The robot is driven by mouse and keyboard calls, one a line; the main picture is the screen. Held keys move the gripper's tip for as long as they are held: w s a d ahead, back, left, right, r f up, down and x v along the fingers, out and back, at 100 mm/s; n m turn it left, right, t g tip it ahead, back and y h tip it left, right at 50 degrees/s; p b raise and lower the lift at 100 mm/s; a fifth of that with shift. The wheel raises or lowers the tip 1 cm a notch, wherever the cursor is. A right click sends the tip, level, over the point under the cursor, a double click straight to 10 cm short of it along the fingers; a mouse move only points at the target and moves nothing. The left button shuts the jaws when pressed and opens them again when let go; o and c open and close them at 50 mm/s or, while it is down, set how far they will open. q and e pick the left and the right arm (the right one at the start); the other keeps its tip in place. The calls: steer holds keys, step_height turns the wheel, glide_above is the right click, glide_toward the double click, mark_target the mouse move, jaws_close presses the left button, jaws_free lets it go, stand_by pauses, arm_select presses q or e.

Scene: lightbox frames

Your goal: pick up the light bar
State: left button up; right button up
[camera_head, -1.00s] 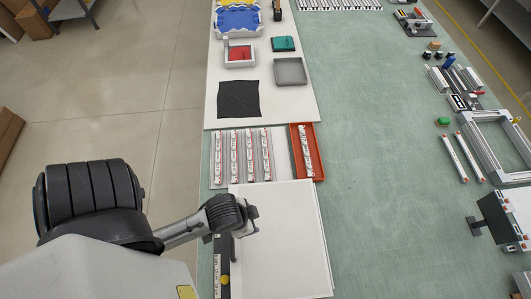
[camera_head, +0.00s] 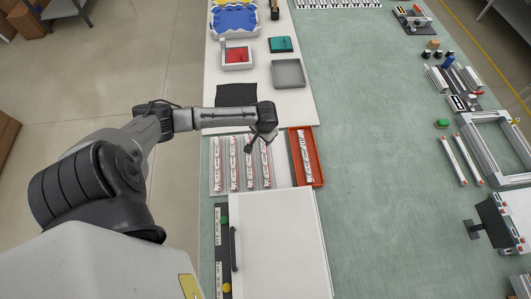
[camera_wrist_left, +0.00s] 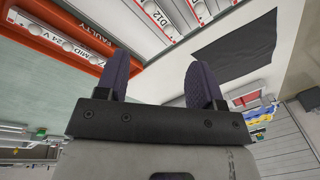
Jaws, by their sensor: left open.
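Several white light bars with red markings lie side by side in a pale tray (camera_head: 214,186). One more light bar (camera_head: 305,150) lies in a red tray (camera_head: 317,168) to their right. My left gripper (camera_head: 260,142) is over the far right part of the pale tray, near the red tray, open and empty. In the left wrist view its two dark fingers (camera_wrist_left: 160,78) are spread. There, part of a light bar (camera_wrist_left: 160,17) shows above the fingers, and the red tray (camera_wrist_left: 50,38), marked FAULTY, holds another bar. My right gripper is not in view.
A white panel (camera_head: 275,245) with a dark handle lies nearer than the trays. A black mat (camera_head: 236,95) and a grey tray (camera_head: 288,74) lie beyond them. Frames and bars (camera_head: 500,145) stand at the right. The green table middle is clear.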

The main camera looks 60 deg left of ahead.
mark_target(265, 157)
arm_select(q)
steer(key=f+n, duration=0.3)
steer(key=f, duration=0.2)
steer(key=d+f+n+h, duration=0.1)
steer(key=f+n, duration=0.2)
steer(key=f, duration=0.2)
steer(key=f+n+h, duration=0.1)
steer(key=f+n, duration=0.2)
steer(key=f, duration=0.2)
steer(key=shift+d+f+n+b, duration=0.15)
steer(key=shift+f+n+b, duration=0.15)
steer(key=c, duration=1.1)
steer(key=shift+o, duration=0.2)
